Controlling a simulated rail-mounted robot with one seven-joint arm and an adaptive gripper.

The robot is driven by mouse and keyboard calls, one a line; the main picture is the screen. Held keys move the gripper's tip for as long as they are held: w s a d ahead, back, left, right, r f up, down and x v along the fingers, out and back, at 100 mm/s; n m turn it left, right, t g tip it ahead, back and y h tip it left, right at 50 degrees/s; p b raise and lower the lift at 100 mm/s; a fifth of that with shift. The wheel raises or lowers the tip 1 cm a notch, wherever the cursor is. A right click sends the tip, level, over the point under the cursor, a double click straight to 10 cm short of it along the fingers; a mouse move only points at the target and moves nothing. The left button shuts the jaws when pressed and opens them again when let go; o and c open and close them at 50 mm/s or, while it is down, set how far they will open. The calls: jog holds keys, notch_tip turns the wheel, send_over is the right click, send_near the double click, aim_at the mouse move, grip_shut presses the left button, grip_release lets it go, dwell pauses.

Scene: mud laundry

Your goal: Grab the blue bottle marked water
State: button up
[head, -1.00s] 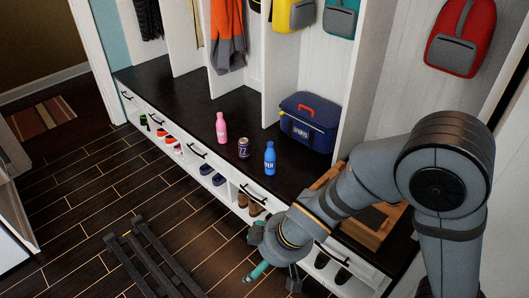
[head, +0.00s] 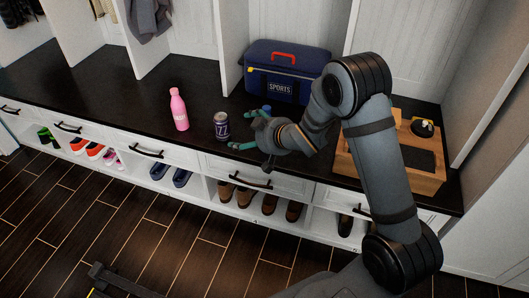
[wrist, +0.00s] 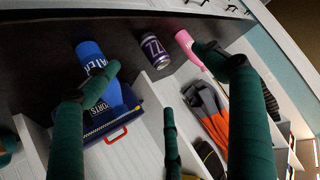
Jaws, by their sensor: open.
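The blue bottle marked WATER (wrist: 90,60) stands on the dark bench and shows on the left of the wrist view, partly behind a green finger. In the head view my gripper hides most of it; only a bit of blue (head: 267,108) shows above the gripper. My gripper (head: 246,130) is open and empty, its fingers pointing left over the bench beside the bottle. In the wrist view the fingers of my gripper (wrist: 157,62) are spread, and the bottle lies toward the left finger, not centred in the gap. I cannot tell whether that finger touches it.
A purple can (head: 221,126) stands just left of my fingertips, and a pink bottle (head: 179,110) farther left. A blue SPORTS cooler (head: 285,72) is behind. A wooden box (head: 417,178) is right of my gripper. The bench's far left is clear.

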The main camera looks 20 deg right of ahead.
jog(key=w+d+f+m+t+h+b, duration=0.1)
jog(key=d+f+b, duration=0.25)
jog(key=d, duration=0.35)
jog(key=w+d+f+m+t+b, duration=0.1)
jog(key=d+f+t+b, duration=0.1)
jog(key=d+f+b, duration=0.3)
jog(key=x, duration=0.3)
jog(key=d+x, duration=0.1)
jog(key=x, duration=0.2)
jog(key=p+x, duration=0.1)
jog(key=x, duration=0.2)
jog(key=shift+w+d+r, duration=0.15)
jog(key=shift+w+d, duration=0.15)
jog(key=shift+w, duration=0.2)
jog(key=c, duration=0.3)
jog(key=c, duration=0.8)
